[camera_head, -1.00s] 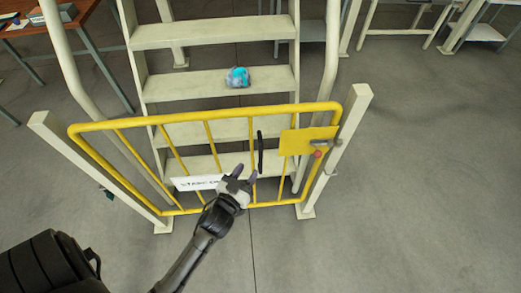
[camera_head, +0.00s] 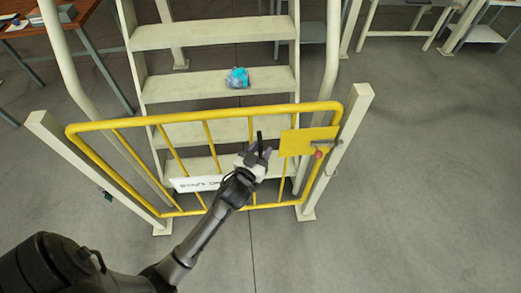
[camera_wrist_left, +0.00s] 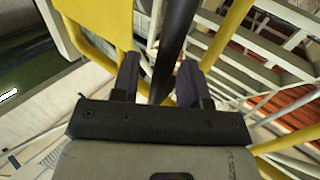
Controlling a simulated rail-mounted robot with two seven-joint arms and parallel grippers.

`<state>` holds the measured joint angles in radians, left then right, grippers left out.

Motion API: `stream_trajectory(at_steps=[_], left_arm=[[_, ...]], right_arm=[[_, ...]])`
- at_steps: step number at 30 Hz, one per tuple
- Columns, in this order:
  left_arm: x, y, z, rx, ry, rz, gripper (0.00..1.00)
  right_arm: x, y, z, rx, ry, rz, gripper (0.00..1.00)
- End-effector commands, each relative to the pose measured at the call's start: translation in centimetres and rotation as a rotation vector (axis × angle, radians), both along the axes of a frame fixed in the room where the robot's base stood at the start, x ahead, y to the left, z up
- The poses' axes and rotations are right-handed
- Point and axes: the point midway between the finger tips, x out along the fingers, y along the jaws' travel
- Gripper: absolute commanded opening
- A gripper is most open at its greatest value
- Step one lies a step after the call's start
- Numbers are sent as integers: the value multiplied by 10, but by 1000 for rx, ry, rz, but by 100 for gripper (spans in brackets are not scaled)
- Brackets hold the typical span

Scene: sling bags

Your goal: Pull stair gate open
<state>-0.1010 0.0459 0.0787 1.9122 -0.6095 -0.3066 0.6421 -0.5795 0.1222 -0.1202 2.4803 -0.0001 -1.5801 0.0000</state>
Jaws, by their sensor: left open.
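The yellow stair gate (camera_head: 205,114) stands across the foot of the steps between two cream posts and looks closed. It has a white sign (camera_head: 195,184), a yellow latch plate (camera_head: 305,141) with a grey latch and a red knob (camera_head: 319,155), and a black vertical handle (camera_head: 260,139). My left gripper (camera_head: 258,151) is at the handle, covering its lower part. In the left wrist view the black handle (camera_wrist_left: 174,45) runs between the two open fingers (camera_wrist_left: 160,82); I cannot tell whether they touch it. My right gripper is not in view.
Cream stairs (camera_head: 215,83) rise behind the gate, with a blue and grey bundle (camera_head: 238,78) on one step. A wooden table (camera_head: 62,18) stands at the upper left. The grey floor at the right is clear.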

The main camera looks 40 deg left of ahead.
Motion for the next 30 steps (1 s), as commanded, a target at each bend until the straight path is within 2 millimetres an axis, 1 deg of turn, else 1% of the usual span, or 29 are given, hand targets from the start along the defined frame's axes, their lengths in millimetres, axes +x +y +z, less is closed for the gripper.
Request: stream_trajectory(at_steps=[2, 12, 15, 26, 29, 30], left_arm=[[0, 0, 0, 0, 0, 0, 40], [0, 0, 0, 0, 0, 0, 7], [0, 0, 0, 0, 0, 0, 0], [-1, -2, 0, 0, 0, -5, 0], [-3, -11, 2, 0, 1, -29, 0], [-5, -17, 3, 1, 1, -45, 0]], right_arm=[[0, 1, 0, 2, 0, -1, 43], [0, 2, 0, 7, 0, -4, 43], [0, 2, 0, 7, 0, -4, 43], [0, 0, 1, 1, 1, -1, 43], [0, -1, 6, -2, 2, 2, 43], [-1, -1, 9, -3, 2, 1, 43]])
